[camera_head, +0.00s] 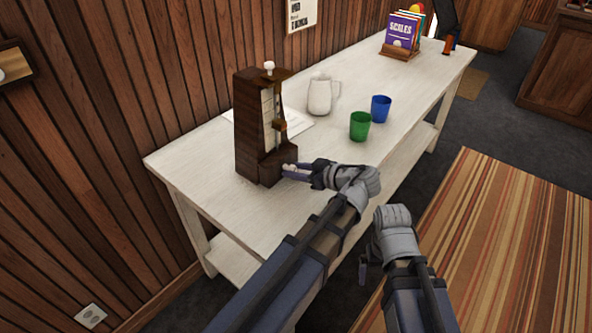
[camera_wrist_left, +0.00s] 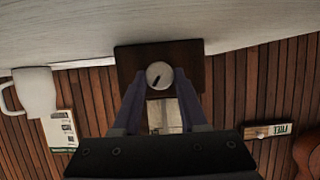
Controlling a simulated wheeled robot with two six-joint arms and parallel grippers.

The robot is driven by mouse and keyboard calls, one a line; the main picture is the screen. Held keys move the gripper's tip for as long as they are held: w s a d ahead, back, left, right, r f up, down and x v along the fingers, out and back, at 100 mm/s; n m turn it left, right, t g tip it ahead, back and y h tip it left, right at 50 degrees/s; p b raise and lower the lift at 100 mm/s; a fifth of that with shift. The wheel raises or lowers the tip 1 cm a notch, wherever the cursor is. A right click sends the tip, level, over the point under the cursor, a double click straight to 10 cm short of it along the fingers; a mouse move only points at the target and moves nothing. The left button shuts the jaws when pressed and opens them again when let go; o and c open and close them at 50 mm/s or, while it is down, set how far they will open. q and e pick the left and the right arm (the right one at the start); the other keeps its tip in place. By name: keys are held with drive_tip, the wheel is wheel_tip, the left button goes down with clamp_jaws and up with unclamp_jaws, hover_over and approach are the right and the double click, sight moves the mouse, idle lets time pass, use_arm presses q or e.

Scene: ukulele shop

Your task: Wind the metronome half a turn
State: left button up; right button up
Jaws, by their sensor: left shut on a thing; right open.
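The dark wooden metronome (camera_head: 250,130) stands upright on the near part of the white table (camera_head: 225,200). Its front has a pale scale strip, and a white ball tops it. My left gripper (camera_head: 289,169) reaches its lower front and is shut on the small winding knob. In the left wrist view the round, pale knob (camera_wrist_left: 159,74) with a dark mark sits between the two fingertips, in front of the metronome's dark body (camera_wrist_left: 187,52). My right gripper (camera_head: 364,268) hangs off the table's front side, partly hidden by its own wrist; it is open and empty.
A white pitcher (camera_head: 320,95), a green cup (camera_head: 360,126) and a blue cup (camera_head: 381,108) stand beyond the metronome. A paper sheet (camera_head: 296,122) lies behind it. Books in a wooden rack (camera_head: 400,52) are at the far end. The wood-panelled wall (camera_head: 110,80) runs behind the table.

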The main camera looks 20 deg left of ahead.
use_arm(q)
clamp_jaws()
drive_tip(key=shift+w+m+g+y, duration=0.2)
drive_tip(key=shift+m+g+y, duration=0.1)
drive_tip(key=shift+m+g, duration=0.55)
drive_tip(key=shift+d+f+m+g+y+b, duration=0.1)
drive_tip(key=shift+m+g+y+b, duration=0.15)
drive_tip(key=shift+m+b, duration=0.35)
drive_tip(key=shift+m+g+y+b, duration=0.15)
drive_tip(key=shift+m+g+b, duration=0.15)
drive_tip(key=shift+m, duration=0.55)
drive_tip(key=o, duration=1.1)
unclamp_jaws()
drive_tip(key=shift+c, duration=0.2)
